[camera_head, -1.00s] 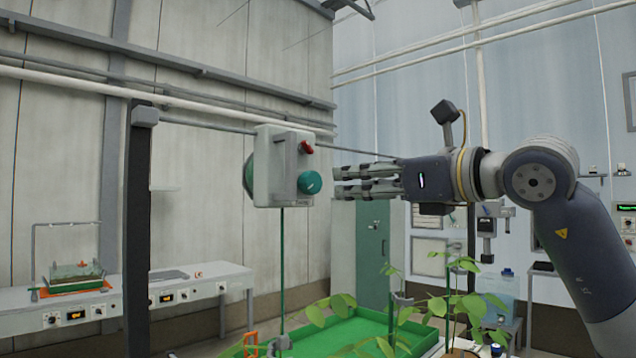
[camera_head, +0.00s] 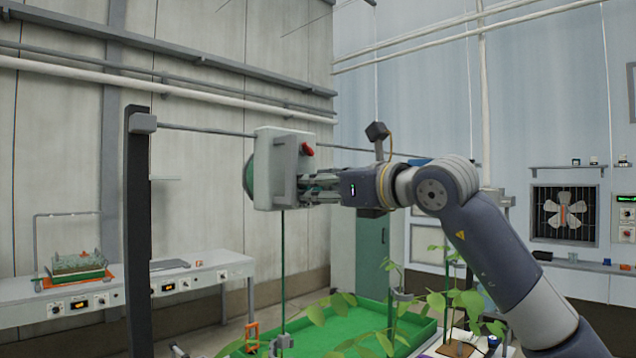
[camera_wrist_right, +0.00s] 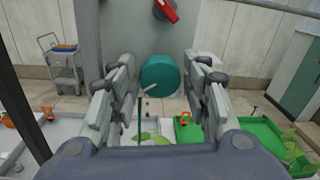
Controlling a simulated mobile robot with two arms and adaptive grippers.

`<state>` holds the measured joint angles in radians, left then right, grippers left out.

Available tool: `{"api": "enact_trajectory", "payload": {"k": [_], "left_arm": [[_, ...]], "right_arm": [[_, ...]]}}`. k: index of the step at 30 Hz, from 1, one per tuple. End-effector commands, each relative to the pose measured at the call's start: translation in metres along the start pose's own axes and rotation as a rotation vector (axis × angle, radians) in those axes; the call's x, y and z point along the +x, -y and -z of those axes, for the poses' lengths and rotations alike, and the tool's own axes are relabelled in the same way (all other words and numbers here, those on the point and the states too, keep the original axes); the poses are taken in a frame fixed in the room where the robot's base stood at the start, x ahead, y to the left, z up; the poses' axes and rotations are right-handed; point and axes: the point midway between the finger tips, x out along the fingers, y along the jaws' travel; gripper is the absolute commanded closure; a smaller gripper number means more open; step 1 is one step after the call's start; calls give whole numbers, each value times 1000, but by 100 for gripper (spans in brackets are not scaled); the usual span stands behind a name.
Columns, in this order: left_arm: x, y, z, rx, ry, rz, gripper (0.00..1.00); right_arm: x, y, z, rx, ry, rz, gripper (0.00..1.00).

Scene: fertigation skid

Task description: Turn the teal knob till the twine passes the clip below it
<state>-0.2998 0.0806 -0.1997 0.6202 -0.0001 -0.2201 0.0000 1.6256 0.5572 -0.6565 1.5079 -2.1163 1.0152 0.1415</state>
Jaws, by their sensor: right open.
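The teal knob (camera_wrist_right: 161,75) sits on the front of a pale grey housing (camera_head: 267,170), below a red switch (camera_head: 307,149). In the head view the knob is mostly hidden by my right gripper (camera_head: 310,188). That gripper is open, with its fingers on either side of the knob in the right wrist view; contact cannot be told. The green twine (camera_head: 283,255) hangs straight down from the housing. Low on its line is a grey clip (camera_head: 282,342). The twine's end cannot be made out. My left gripper is out of view.
A dark post (camera_head: 138,230) stands left of the housing. Below are a green tray (camera_head: 375,326) and leafy plants (camera_head: 466,300). A white bench (camera_head: 205,273) runs along the left wall. An orange clamp (camera_head: 251,336) is beside the twine.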

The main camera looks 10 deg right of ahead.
Motion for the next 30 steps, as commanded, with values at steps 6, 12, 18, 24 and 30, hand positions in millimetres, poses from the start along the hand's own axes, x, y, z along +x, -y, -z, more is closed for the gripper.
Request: {"api": "enact_trajectory", "payload": {"k": [6,12,18,24,30], "left_arm": [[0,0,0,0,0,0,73],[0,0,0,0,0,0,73],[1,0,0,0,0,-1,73],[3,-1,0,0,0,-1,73],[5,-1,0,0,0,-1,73]], "right_arm": [[0,0,0,0,0,0,79],[0,0,0,-1,1,0,89],[-1,0,0,-31,3,1,89],[-1,0,-1,-130,11,2,89],[-1,-1,0,-292,22,4,89]]}}
